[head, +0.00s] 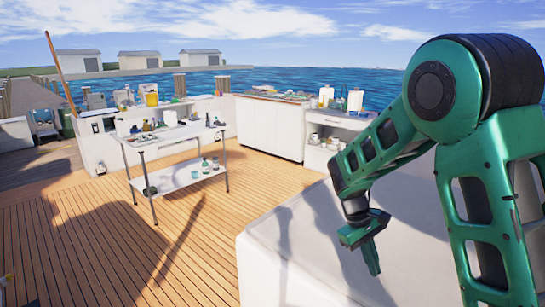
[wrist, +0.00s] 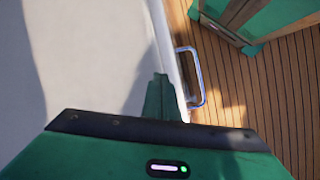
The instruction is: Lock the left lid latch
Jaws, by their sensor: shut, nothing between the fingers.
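The white engine hatch (head: 290,250) fills the lower right of the head view, and its pale top (wrist: 85,60) fills the left of the wrist view. A U-shaped metal loop (wrist: 202,75) stands out from the hatch's side in the wrist view; whether it is the left lid latch or a handle I cannot tell. My gripper (head: 374,266) points down over the hatch. In the wrist view its shut, empty fingers (wrist: 160,82) are near the hatch edge, left of the loop and apart from it in the picture. No other latch shows clearly.
Wooden deck (head: 90,250) lies open to the left of the hatch. A metal table (head: 175,133) with bottles and small items stands behind. White cabinets (head: 270,125) line the far side of the deck.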

